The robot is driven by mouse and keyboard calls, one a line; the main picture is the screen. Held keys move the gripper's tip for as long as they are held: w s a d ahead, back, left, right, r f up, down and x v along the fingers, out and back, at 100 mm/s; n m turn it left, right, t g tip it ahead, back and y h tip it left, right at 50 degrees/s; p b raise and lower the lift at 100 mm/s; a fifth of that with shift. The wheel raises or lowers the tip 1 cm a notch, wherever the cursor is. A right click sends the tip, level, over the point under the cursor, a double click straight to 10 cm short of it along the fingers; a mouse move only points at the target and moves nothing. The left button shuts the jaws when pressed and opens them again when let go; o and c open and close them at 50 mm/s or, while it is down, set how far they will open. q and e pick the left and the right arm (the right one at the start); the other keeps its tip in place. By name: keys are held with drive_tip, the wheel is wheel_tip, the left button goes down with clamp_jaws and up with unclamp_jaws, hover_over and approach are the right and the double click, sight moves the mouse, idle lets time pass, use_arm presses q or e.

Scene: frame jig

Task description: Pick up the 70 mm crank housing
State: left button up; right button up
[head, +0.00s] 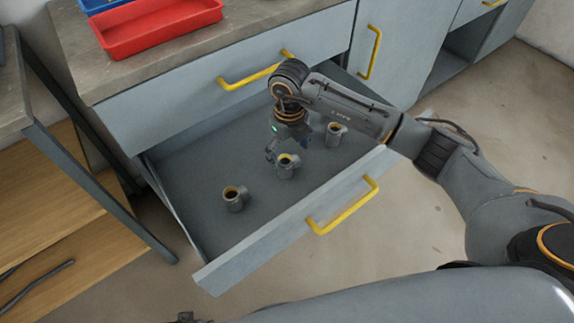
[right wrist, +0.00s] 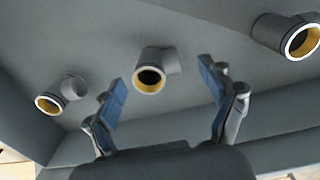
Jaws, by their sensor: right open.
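Three grey crank housings with yellow-rimmed bores and short side stubs stand in the open drawer: one at left (head: 234,203), one in the middle (head: 286,172), one at right (head: 334,139). I cannot tell by sight which is the 70 mm one. My right gripper (head: 283,153) is open above the middle housing and partly hides it. In the right wrist view, the middle housing (right wrist: 158,70) shows between the blue-padded fingers (right wrist: 164,98), apart from both. The other housings lie outside the fingers, one at left (right wrist: 68,90) and one at right (right wrist: 275,32).
The grey drawer (head: 190,165) is pulled out, with a yellow handle (head: 343,208) on its front. Its walls surround the housings, with bare floor between them. A closed drawer's yellow handle (head: 250,76) is behind. A red tray (head: 160,28) sits on the worktop.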

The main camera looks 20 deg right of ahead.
sight(287, 156)
drive_tip(key=f, duration=0.4)
drive_tip(key=shift+s+a+f, duration=0.1)
drive_tip(key=shift+a+f, duration=0.1)
drive_tip(key=shift+f, duration=0.25)
use_arm(q)
drive_tip(key=shift+w+r, duration=0.25)
drive_tip(key=shift+r, duration=0.4)
use_arm(e)
drive_tip(key=c, duration=1.5)
